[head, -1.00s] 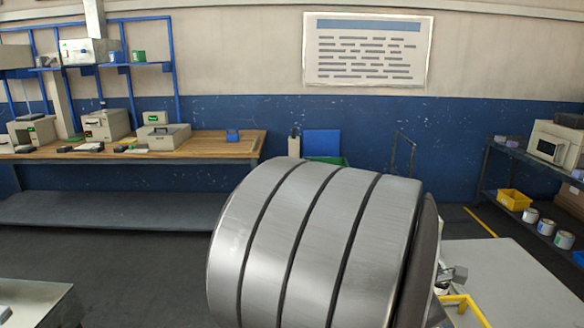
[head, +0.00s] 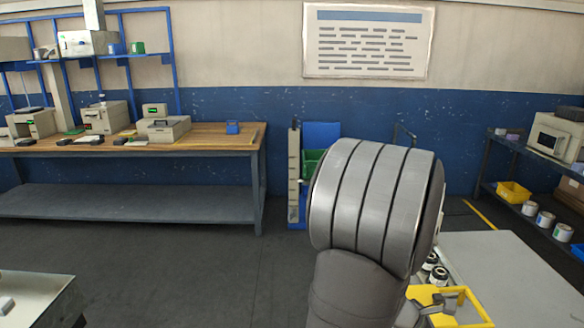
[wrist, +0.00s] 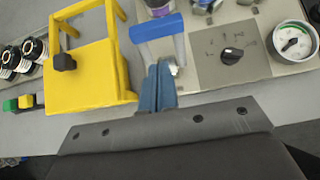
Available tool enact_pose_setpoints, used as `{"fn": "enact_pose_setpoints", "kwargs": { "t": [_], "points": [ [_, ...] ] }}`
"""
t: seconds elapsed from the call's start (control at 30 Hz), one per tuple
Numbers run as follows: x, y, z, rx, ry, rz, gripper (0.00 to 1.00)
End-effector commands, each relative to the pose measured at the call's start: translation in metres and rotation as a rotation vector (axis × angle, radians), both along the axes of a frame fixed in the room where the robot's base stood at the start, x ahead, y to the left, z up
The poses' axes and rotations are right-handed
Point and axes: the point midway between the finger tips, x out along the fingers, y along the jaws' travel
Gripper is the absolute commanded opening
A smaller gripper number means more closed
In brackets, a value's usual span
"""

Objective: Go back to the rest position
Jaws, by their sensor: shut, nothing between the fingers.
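My gripper (wrist: 157,85) shows in the wrist view with its two blue-grey fingers together and nothing between them. The fingertips are near a blue-topped part (wrist: 158,27) of the machine; I cannot tell the exact gap. A yellow guard (wrist: 92,75) with a black knob is left of the fingers. A grey panel with a black rotary knob (wrist: 232,55) is to the right, beside a round gauge (wrist: 293,42). In the head view my arm's large grey joint hides part of the machine, and the yellow guard (head: 425,294) shows below it. The gripper is not clearly visible there.
A wooden workbench (head: 200,140) with several devices stands at the back left. A shelf (head: 520,155) with a yellow bin (head: 514,192) and cans is at the right. A pale table (head: 515,270) is at the lower right. Open floor (head: 190,265) lies left of my arm.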

Motion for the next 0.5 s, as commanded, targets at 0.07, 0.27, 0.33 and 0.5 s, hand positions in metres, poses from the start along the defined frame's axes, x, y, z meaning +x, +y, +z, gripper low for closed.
{"fn": "enact_pose_setpoints", "kwargs": {
  "t": [0.07, 0.27, 0.33, 0.5],
  "points": [
    [0.000, 0.004, -0.003, -0.029, 0.004, 0.003, 0.00],
    [0.000, 0.013, -0.007, -0.116, 0.004, 0.003, 0.00],
    [0.000, 0.016, -0.009, -0.150, 0.004, 0.005, 0.00],
    [0.000, 0.024, -0.015, -0.241, 0.005, 0.003, 0.00]
  ]
}}
